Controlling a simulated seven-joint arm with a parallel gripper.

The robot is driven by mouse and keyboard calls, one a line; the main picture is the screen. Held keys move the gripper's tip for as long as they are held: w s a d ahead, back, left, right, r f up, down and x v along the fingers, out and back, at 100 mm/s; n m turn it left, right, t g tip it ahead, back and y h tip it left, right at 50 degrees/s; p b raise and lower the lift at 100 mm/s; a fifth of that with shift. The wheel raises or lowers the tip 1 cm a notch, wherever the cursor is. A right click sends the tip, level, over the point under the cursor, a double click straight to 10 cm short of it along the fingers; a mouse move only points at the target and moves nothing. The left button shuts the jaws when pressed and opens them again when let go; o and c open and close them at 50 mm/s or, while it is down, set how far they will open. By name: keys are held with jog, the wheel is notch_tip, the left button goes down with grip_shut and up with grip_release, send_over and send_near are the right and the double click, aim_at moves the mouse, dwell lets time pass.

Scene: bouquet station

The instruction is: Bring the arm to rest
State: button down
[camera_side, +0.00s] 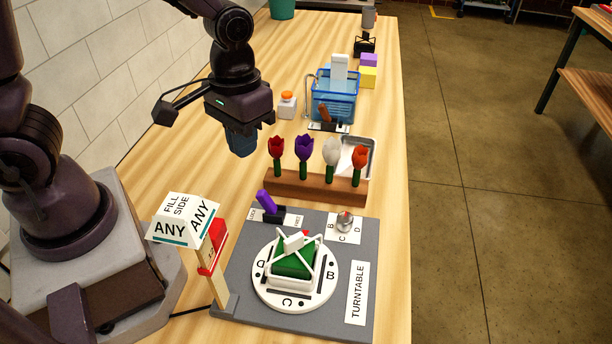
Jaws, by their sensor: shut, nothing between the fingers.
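My gripper (241,150) hangs above the wooden table, pointing down, to the left of the flower rack. Its jaws are shut and nothing is held. The dark blue shape under the gripper body is partly hidden, and its finer detail is hard to make out. The flower rack (316,187) is a brown wooden block with red, purple, white and orange tulips standing upright in it. It is apart from my gripper.
A grey turntable station (243,283) with a white disc and green block stands in front. An ANY sign (184,219) stands at its left. Behind are a blue basket (334,104), an orange-capped bottle (287,106) and a metal tray (362,150). A tiled wall borders the left.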

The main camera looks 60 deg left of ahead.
jog(key=s+a+r+m+t, duration=0.1)
jog(key=s+r+t, duration=0.2)
jog(key=r, duration=0.4)
jog(key=s+a+r+m+t, duration=0.1)
jog(key=s+a+r+t, duration=0.1)
jog(key=r, duration=0.6)
jog(key=shift+s+m+t, duration=0.3)
jog(key=shift+s+t, duration=0.2)
jog(key=shift+s, duration=0.3)
